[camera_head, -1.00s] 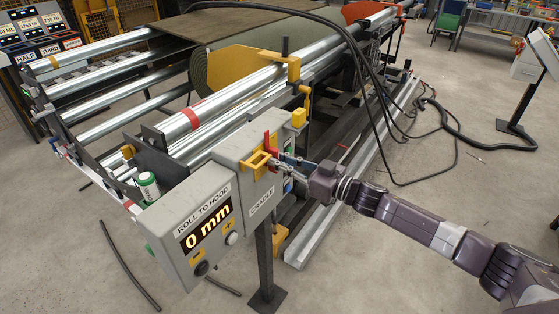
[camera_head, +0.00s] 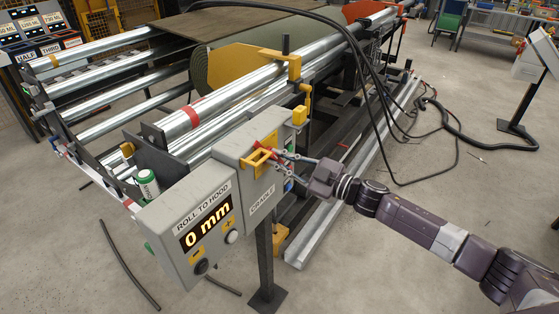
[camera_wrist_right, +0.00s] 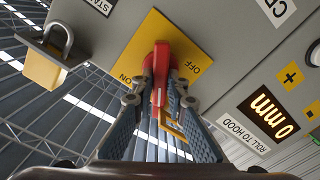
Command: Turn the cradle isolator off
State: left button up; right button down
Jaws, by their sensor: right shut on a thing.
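The cradle isolator is a red handle (camera_head: 266,151) on a yellow plate on the grey cradle box (camera_head: 230,146). In the right wrist view, the red handle (camera_wrist_right: 160,72) stands before the yellow plate (camera_wrist_right: 148,40), marked OFF on one side and ON on the other. My right gripper (camera_head: 277,156) is at the handle; in the wrist view its fingertips (camera_wrist_right: 160,101) are closed around it from both sides. A yellow loop (camera_wrist_right: 172,126) hangs by the handle, between the fingers. The handle's exact setting is hard to tell. My left gripper is not in view.
A padlock (camera_wrist_right: 46,62) hangs at the box's edge in the wrist view. The display panel (camera_head: 205,225) reads 0 mm beside the box. Steel rollers (camera_head: 195,121) lie behind. Black cables (camera_head: 372,90) hang right of the frame.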

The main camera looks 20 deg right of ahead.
jog(key=n, duration=0.2)
jog(key=n+b, duration=0.1)
jog(key=n, duration=0.2)
jog(key=shift+s+a+f+n+b, duration=0.1)
jog(key=shift+f+n+b, duration=0.2)
jog(key=shift+b, duration=0.1)
jog(key=n+b, duration=0.2)
jog(key=n, duration=0.3)
jog(key=shift+f+n, duration=0.1)
jog(key=shift+n, duration=0.2)
jog(key=c, duration=1.9)
grip_release()
jog(key=shift+c, duration=0.2)
jog(key=v, duration=1.2)
